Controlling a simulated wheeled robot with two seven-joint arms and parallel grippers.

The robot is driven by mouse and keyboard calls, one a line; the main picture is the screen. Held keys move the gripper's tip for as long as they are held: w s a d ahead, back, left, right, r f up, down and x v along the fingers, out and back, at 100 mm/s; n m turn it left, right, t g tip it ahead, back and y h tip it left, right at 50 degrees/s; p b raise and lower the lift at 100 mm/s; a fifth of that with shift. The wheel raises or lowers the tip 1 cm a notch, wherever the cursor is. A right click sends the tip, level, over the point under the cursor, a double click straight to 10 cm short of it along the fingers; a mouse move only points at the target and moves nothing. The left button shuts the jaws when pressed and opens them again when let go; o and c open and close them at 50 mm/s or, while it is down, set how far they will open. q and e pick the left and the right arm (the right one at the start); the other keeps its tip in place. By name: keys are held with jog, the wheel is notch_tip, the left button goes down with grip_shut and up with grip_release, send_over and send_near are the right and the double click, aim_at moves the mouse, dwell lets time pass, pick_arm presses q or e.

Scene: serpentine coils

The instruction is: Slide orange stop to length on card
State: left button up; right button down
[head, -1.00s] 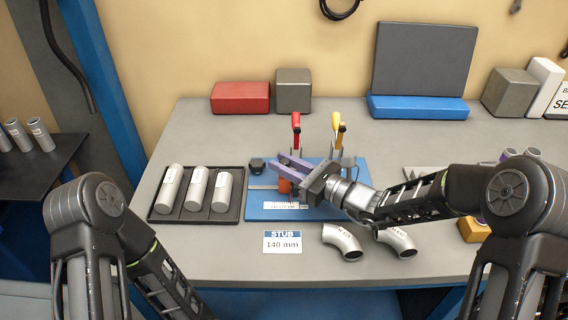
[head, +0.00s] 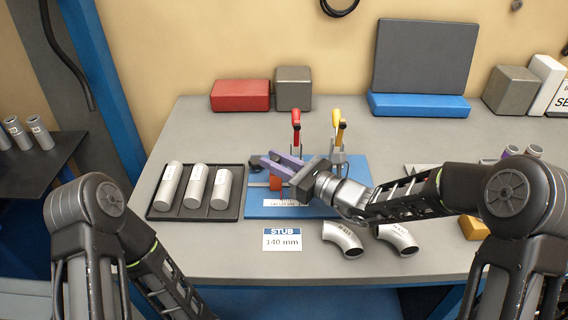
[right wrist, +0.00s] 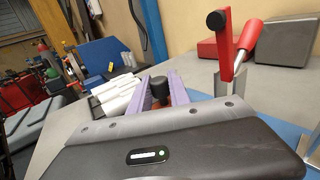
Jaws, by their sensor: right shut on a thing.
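The orange stop (head: 276,183) stands on the blue fixture board (head: 325,208), above a white scale strip with numbers too small to read surely. My right gripper (head: 274,162), with purple fingers, is shut on the stop from above right. The fingers hide part of the stop and the rail. The card (head: 282,239) reads "STUB 140 mm" and lies in front of the board. My left gripper is outside the head view; only its arm shows.
A black post (right wrist: 157,88) stands close to the fingers. Red (head: 296,122) and yellow (head: 337,120) clamp handles rise behind the gripper. A tray (head: 238,204) with three tubes is at left. Two elbows (head: 343,240) lie in front. The table's front left is clear.

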jog(key=shift+a, duration=1.05)
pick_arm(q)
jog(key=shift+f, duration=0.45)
pick_arm(e)
jog(key=shift+d, duration=0.1)
jog(key=c, duration=1.2)
grip_release()
jog(key=shift+c, duration=0.2)
jog(key=b+v, duration=0.1)
jog(key=v, duration=0.7)
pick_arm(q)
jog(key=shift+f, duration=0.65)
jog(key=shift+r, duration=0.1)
pick_arm(e)
jog(key=shift+r, duration=0.1)
